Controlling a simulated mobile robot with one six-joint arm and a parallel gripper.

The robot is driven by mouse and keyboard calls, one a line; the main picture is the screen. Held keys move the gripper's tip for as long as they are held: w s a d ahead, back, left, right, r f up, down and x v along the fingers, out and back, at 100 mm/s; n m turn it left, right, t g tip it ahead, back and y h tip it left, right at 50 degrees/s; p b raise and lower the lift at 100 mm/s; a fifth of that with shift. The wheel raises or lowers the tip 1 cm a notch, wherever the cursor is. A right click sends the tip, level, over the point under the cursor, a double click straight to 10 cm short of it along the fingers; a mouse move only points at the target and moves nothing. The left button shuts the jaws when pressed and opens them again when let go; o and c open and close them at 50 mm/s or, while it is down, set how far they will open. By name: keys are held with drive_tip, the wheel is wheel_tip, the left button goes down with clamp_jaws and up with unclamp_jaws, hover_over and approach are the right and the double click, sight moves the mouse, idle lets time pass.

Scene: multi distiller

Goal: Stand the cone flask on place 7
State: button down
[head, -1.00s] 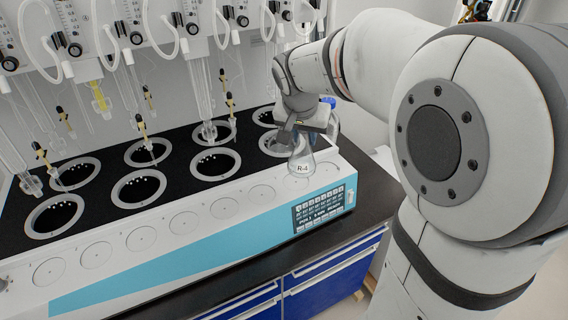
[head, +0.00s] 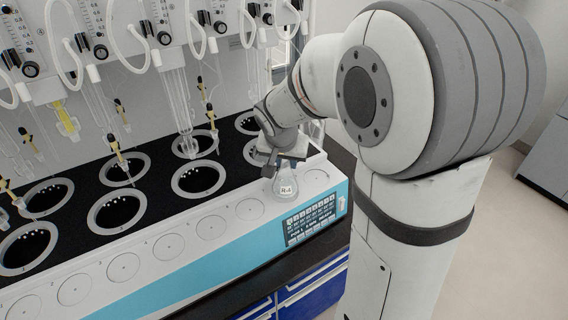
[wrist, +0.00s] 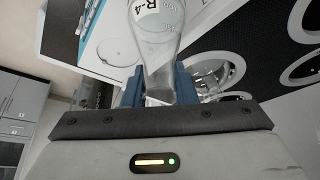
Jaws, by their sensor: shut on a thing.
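The cone flask (head: 285,183) is clear glass with a white label reading R-4. It appears upright over the white front ledge of the distiller, between two of the marked circles. My gripper (head: 287,160) is shut on its neck. The wrist view shows the flask (wrist: 163,48) between my blue fingers (wrist: 160,92). Place 7, judged by the row's order, lies at the flask and is mostly hidden by it. I cannot tell whether the flask's base touches the ledge.
Several empty circles line the ledge to the left (head: 250,208), and one lies to the right (head: 315,177). Black-welled heater openings (head: 198,180) and hanging glass tubes (head: 178,110) stand behind. The control panel (head: 310,222) is in front.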

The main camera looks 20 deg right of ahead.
drive_tip(key=shift+f, duration=0.6)
drive_tip(key=c, duration=1.2)
unclamp_jaws()
drive_tip(key=shift+f, duration=0.1)
drive_tip(key=shift+o, duration=0.2)
drive_tip(key=v, duration=1.2)
drive_tip(key=s+f+n+y, duration=0.1)
drive_tip(key=s+f+n, duration=0.1)
drive_tip(key=s, duration=0.6)
drive_tip(key=s+d+f+n+g+y, duration=0.1)
drive_tip(key=s+f+n, duration=0.2)
drive_tip(key=s, duration=0.6)
drive_tip(key=shift+s+d+f+b, duration=0.2)
drive_tip(key=shift+b, duration=0.15)
